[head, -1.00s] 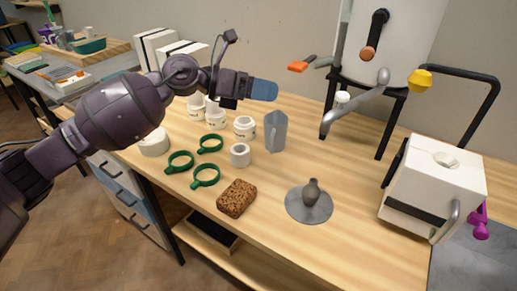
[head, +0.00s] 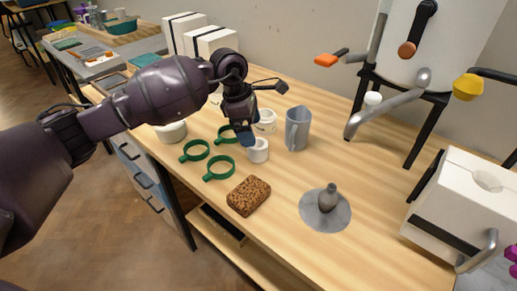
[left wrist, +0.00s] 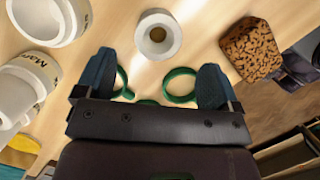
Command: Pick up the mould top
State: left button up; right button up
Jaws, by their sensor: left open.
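The mould top is not clearly marked out. A small white hollow cylinder (head: 258,151) stands on the wooden table and may be it. In the left wrist view it shows end-on, with a round central hole (left wrist: 157,35). A white block (head: 470,200) with a round hole in its top and a dark band stands at the right. My left gripper (head: 246,138) points down beside the small cylinder. In the left wrist view its two blue fingers (left wrist: 155,82) are apart with nothing held, and the cylinder lies just beyond them. My right gripper is not in view.
Green rings (head: 219,168) lie near the gripper. White labelled jars (head: 266,121) and a grey jug (head: 298,128) stand close by. A brown speckled block (head: 248,196) and a grey disc (head: 340,213) bearing a small vase (head: 328,197) lie nearer.

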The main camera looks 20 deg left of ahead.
aim_at(260, 149)
pick_arm(q)
jog(key=b+x, duration=0.1)
jog(key=x, duration=0.7)
jog(key=shift+w+d+b, duration=0.1)
jog(key=shift+b, duration=0.2)
jog(key=shift+r, duration=0.15)
jog(key=c, duration=1.1)
jog(key=shift+r, duration=0.1)
